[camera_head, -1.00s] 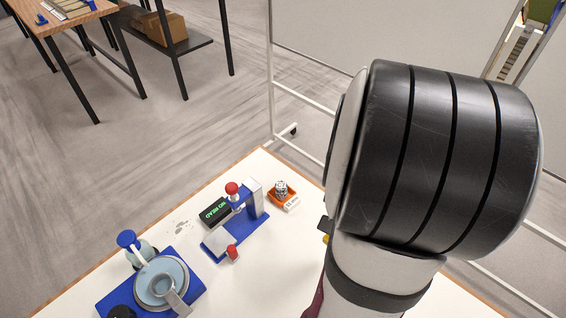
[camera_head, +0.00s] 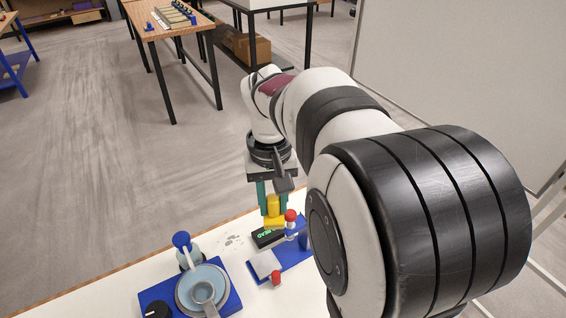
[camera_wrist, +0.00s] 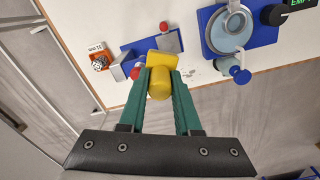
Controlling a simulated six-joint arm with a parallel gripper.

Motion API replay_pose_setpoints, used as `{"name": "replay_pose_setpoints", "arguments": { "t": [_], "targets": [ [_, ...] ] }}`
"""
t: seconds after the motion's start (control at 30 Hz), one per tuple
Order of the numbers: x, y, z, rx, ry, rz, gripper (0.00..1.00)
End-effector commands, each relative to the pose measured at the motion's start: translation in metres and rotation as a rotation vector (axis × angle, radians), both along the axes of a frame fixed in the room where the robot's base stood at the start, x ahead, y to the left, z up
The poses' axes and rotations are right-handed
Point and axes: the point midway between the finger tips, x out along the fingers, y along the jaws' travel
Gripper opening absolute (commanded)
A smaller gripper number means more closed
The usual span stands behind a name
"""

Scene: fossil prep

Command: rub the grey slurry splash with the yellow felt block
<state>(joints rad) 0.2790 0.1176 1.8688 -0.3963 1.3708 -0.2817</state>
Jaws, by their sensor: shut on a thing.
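The yellow felt block (camera_head: 273,221) has a rounded grip on top of a flat rectangular pad. My gripper (camera_head: 272,203) has green fingers and is shut on its grip. In the wrist view, the block (camera_wrist: 164,63) sits between the fingertips (camera_wrist: 160,76). The grey slurry splash (camera_head: 234,240) is a few small grey marks on the white table, left of the held block. Small faint marks (camera_wrist: 188,73) also show right of the block in the wrist view. The block appears above the table, apart from the splash.
A blue machine with a round pan (camera_head: 203,290) stands left and nearer. An orange tray (camera_wrist: 103,58) is at left in the wrist view.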

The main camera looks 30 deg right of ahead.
Motion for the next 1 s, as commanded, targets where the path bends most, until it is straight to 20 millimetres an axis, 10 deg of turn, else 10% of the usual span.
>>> {"name": "replay_pose_setpoints", "arguments": {
  "t": [0.3, 0.7, 1.0],
  "targets": [
    [0.06, 0.084, -0.003, 0.003, 0.002, 0.159, 0.0],
    [0.128, 0.1, -0.119, 0.002, -0.002, -0.298, 0.0],
    [0.136, 0.1, -0.146, 0.004, -0.007, -0.395, 0.0]
  ]
}}
